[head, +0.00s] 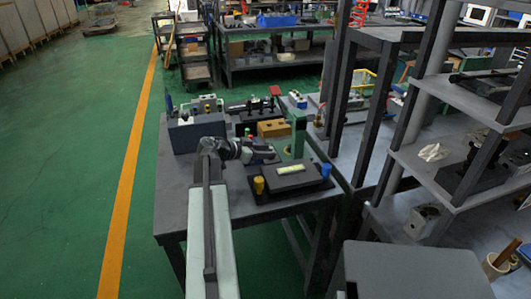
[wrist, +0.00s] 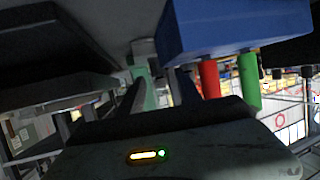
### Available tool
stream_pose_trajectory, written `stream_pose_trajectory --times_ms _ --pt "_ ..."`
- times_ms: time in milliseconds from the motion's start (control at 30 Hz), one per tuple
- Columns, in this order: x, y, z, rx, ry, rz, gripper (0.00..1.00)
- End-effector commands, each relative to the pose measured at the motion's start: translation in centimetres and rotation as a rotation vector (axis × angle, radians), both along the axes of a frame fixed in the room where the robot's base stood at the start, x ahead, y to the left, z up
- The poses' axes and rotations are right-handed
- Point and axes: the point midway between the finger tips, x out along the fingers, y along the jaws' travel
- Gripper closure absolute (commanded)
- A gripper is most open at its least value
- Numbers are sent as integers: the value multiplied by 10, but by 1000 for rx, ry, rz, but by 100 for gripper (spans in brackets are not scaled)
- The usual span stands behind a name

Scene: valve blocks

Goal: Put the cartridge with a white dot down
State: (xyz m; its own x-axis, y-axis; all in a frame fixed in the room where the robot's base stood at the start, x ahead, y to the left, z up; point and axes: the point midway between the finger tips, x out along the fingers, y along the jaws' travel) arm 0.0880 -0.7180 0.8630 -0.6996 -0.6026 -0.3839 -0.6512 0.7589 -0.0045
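My gripper (head: 262,152) is at the end of my arm, over the dark table in the head view. It is dark and small there, and I cannot tell whether its fingers are apart or hold anything. A yellow cartridge (head: 258,185) and a blue cartridge (head: 326,171) stand at either side of a dark grey unit with a lit strip (head: 290,169). A white dot does not show clearly on any cartridge. The wrist view shows a blue block (wrist: 207,27) with a red cylinder (wrist: 209,80) and a green cylinder (wrist: 250,82) below it.
The dark table (head: 182,212) carries a wooden block (head: 273,128), a green post (head: 298,135) and a grey box (head: 196,134) at the back left. Dark shelving (head: 425,160) stands close on the right. The green floor to the left is clear.

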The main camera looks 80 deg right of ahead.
Motion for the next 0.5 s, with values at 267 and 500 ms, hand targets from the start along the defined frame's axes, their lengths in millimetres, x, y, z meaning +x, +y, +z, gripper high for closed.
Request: stream_pose_trajectory --times_ms 267,500 --pt "9 8 11 0 0 3 59" --pt "50 44 36 1 0 4 59"
